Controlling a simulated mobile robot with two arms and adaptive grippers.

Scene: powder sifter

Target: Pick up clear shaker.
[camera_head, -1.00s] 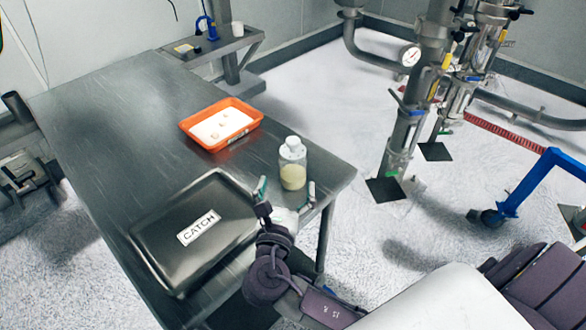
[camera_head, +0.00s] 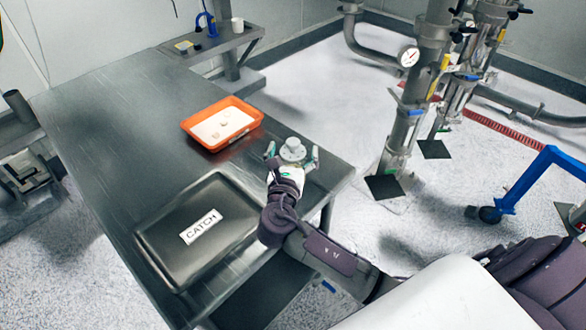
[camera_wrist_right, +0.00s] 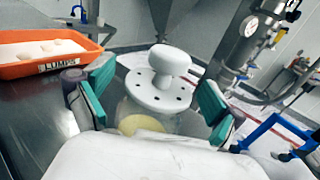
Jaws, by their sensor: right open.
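The clear shaker (camera_head: 292,150) stands near the table's right edge, with its white knobbed lid on top. In the head view my right gripper (camera_head: 291,157) is at the shaker, its fingers on either side, hiding most of the body. In the right wrist view the shaker's white lid with small holes (camera_wrist_right: 160,90) sits between my right gripper's green-padded fingers (camera_wrist_right: 155,103). Pale yellow powder shows low in the clear body. The fingers are open, with gaps visible on both sides of the lid. My left gripper is not in view.
An orange tray (camera_head: 186,129) labelled LUMPS stands behind and left of the shaker; its rim also shows in the right wrist view (camera_wrist_right: 20,68). A dark tray labelled CATCH (camera_head: 160,225) lies at the table's front. The left part of the steel table (camera_head: 95,120) is clear.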

